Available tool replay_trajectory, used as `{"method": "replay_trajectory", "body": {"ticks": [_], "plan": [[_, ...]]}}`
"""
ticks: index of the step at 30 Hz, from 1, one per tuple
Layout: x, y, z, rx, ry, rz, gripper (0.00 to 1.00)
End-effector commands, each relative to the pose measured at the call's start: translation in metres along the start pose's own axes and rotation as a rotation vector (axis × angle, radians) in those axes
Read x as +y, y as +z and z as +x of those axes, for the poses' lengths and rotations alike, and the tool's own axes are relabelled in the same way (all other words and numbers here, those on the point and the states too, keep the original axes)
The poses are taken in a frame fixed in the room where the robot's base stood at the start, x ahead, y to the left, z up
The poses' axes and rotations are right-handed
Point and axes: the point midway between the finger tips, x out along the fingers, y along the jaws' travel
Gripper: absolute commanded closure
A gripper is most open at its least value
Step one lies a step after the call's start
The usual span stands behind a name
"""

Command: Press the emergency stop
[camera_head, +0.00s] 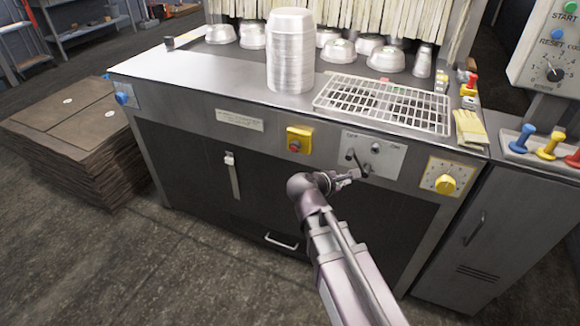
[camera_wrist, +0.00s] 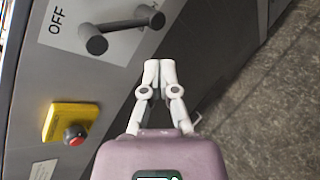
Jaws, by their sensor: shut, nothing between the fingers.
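The emergency stop is a red button on a yellow box (camera_head: 298,140) on the front of the grey machine, left of the switch panel. It also shows in the wrist view at lower left, with its red button (camera_wrist: 75,134). My gripper (camera_head: 350,178) is in front of the machine, to the right of and a little below the emergency stop, close to the switch lever. In the wrist view my gripper (camera_wrist: 160,66) is shut with its white fingertips together and nothing between them. The fingers are apart from the button, which is uncovered.
A rotary lever (camera_wrist: 97,42) on the OFF/ON panel (camera_head: 388,150) sits near my fingertips; contact is unclear. A yellow dial (camera_head: 445,184) is right of it. On top stand stacked pans (camera_head: 291,55), a wire rack (camera_head: 375,103) and gloves (camera_head: 469,128). Cardboard (camera_head: 75,130) is left.

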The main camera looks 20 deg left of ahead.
Motion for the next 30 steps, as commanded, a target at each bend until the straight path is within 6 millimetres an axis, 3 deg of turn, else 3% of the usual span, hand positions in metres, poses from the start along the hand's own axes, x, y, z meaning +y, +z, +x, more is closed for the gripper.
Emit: {"method": "replay_trajectory", "body": {"ticks": [1,3,9,15,21,30], "plan": [[0.003,-0.023,-0.004,-0.01,0.055,-0.07,1.0],[0.012,-0.042,-0.017,-0.035,0.129,-0.172,1.0],[0.036,-0.097,-0.06,-0.128,0.336,-0.454,1.0],[0.051,-0.138,-0.103,-0.226,0.491,-0.663,1.0],[0.058,-0.155,-0.126,-0.285,0.562,-0.76,1.0],[0.06,-0.156,-0.13,-0.293,0.571,-0.773,1.0]]}}
